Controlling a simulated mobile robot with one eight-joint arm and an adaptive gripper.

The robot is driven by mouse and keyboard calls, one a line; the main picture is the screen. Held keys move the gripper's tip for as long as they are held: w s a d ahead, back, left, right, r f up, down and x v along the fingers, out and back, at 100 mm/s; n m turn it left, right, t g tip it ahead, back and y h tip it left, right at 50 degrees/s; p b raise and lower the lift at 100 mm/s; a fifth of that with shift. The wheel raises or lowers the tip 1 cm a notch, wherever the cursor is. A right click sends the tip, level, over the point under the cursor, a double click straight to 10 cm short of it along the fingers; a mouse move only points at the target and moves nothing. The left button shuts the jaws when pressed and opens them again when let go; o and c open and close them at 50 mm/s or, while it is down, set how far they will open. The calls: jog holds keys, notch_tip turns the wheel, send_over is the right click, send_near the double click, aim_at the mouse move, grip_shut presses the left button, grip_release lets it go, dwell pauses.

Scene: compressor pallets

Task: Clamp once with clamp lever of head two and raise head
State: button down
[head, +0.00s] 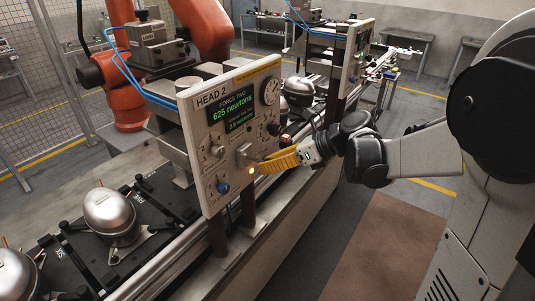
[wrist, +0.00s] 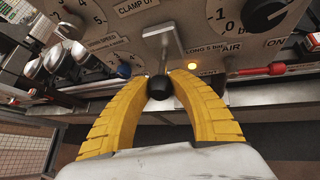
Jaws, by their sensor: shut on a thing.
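The head two panel (head: 205,140) is a pale plate labelled HEAD 2 in the head view. Its green display (head: 232,112) reads FORCE TWO, 625 newtons, with a smaller seconds line below. The clamp lever (wrist: 168,42) is a grey metal arm ending in a black ball knob (wrist: 160,88). It points down from below a CLAMP UP label in the wrist view. My gripper (wrist: 161,84) has its yellow fingers shut on the knob, one on each side. In the head view my gripper (head: 262,166) reaches the panel from the right and hides the knob.
An amber lamp (wrist: 191,65) glows beside the lever. A red handle (wrist: 262,71) and a dial with a black knob (wrist: 265,12) are close to the right. Compressors (head: 110,214) sit on black pallets behind the panel.

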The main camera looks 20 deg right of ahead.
jog(key=shift+w+a+r+m+g+h+p, duration=0.2)
jog(key=shift+r+g+h+p, duration=0.5)
jog(key=shift+p, duration=0.4)
jog(key=shift+w+a+r+m+g+h+p, duration=0.15)
jog(key=shift+r+g+h+p, duration=0.55)
jog(key=shift+p, duration=0.4)
jog(key=shift+d+f, duration=0.15)
jog(key=c, duration=1.1)
grip_release()
jog(key=shift+c, duration=0.2)
jog(key=v, duration=1.2)
jog(key=shift+w, duration=0.15)
jog(key=shift+d, duration=0.1)
